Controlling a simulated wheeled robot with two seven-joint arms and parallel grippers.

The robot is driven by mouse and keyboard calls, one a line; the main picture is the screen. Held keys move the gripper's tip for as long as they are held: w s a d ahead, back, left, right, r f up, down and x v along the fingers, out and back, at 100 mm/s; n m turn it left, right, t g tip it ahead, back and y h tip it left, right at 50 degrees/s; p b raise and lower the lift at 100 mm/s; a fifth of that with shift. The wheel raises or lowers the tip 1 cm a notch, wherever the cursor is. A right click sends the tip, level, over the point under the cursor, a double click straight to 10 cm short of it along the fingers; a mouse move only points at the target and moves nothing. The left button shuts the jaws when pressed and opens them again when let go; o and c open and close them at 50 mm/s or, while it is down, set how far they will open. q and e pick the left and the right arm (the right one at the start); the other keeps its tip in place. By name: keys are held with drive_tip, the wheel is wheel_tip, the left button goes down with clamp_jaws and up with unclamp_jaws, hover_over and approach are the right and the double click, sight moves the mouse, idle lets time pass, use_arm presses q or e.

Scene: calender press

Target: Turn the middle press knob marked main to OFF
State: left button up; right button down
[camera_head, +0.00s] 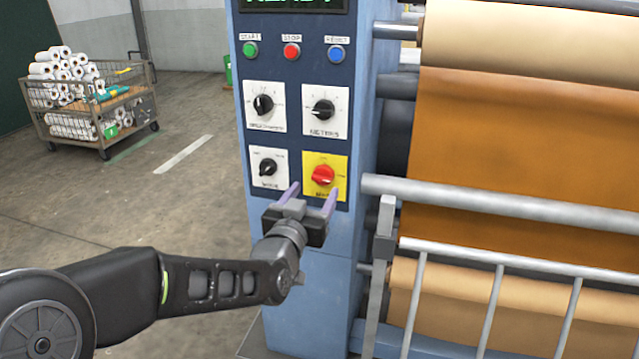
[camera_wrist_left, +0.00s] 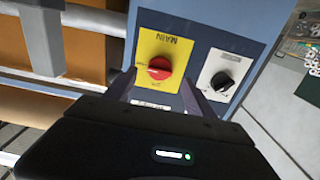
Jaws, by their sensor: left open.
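The red main knob (camera_head: 323,175) sits on a yellow plate (camera_head: 338,162) at the lower right of the blue press panel. In the left wrist view the red knob (camera_wrist_left: 159,68) shows on its yellow plate (camera_wrist_left: 178,47), whose label MAIN appears upside down. My left gripper (camera_head: 313,192) is open, with its two purple fingers pointing at the panel just below the knob. In the wrist view the fingers stand on either side of the knob's lower area and look apart from it. The plate's lower marks are partly hidden. My right gripper is not in view.
A black mode knob (camera_head: 268,168) is left of the main knob, with two more black knobs (camera_head: 263,104) (camera_head: 323,109) above. Start, stop and reset buttons (camera_head: 291,51) are higher. A metal rail (camera_head: 500,205) and rollers are at the right. A cart (camera_head: 90,100) stands back left.

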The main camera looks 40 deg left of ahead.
sight(321, 181)
use_arm(q)
drive_tip(key=x, duration=0.5)
drive_tip(key=shift+c, duration=0.2)
drive_tip(key=c, duration=1.3)
